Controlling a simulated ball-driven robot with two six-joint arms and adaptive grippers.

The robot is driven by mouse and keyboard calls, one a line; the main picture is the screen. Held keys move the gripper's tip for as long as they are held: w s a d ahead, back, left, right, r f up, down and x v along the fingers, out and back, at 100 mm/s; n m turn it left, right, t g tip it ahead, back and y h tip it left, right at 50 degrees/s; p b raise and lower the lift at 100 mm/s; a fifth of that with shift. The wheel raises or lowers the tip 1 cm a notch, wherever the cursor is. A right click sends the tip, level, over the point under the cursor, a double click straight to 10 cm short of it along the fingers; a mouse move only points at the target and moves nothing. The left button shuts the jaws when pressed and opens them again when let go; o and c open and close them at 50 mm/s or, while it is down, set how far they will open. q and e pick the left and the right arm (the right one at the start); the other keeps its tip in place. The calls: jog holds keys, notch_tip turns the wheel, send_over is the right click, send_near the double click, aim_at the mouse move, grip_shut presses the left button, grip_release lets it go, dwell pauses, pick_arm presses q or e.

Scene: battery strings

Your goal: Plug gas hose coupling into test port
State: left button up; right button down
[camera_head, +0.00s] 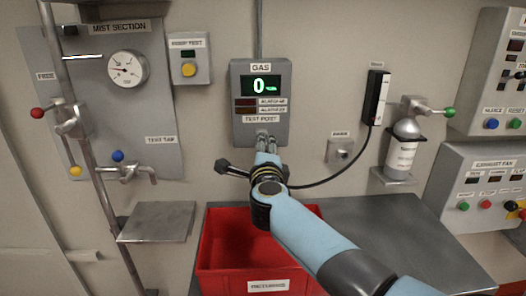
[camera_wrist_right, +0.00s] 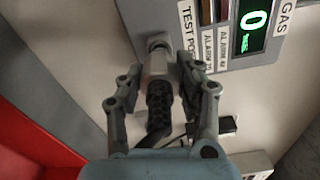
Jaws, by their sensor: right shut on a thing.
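The gas unit (camera_head: 278,67) on the wall has a green display reading 0. Its test port (camera_wrist_right: 159,41) is a round metal fitting at the unit's lower edge. My right gripper (camera_head: 265,140) is just below that edge, shut on the hose coupling. In the right wrist view, the coupling (camera_wrist_right: 158,72) has a silver front and black ribbed grip between the fingers. It lines up with the port and its front end meets it; I cannot tell how deeply it is seated. The black hose (camera_head: 330,182) runs right from behind my wrist. My left gripper is not in view.
A red crate (camera_head: 213,262) stands below, beside a grey worktop (camera_head: 400,225). A gas cylinder (camera_head: 402,150) and a black handheld device (camera_head: 376,95) are on the wall to the right. A tap (camera_head: 128,172) and small shelf (camera_head: 157,222) are at left.

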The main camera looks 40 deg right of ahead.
jog(key=shift+x, duration=1.15)
jog(key=c, duration=0.8)
grip_release()
jog(key=shift+s+a, duration=0.1)
jog(key=shift+s, duration=0.05)
jog(key=v, duration=1.1)
jog(key=shift+s+a, duration=0.2)
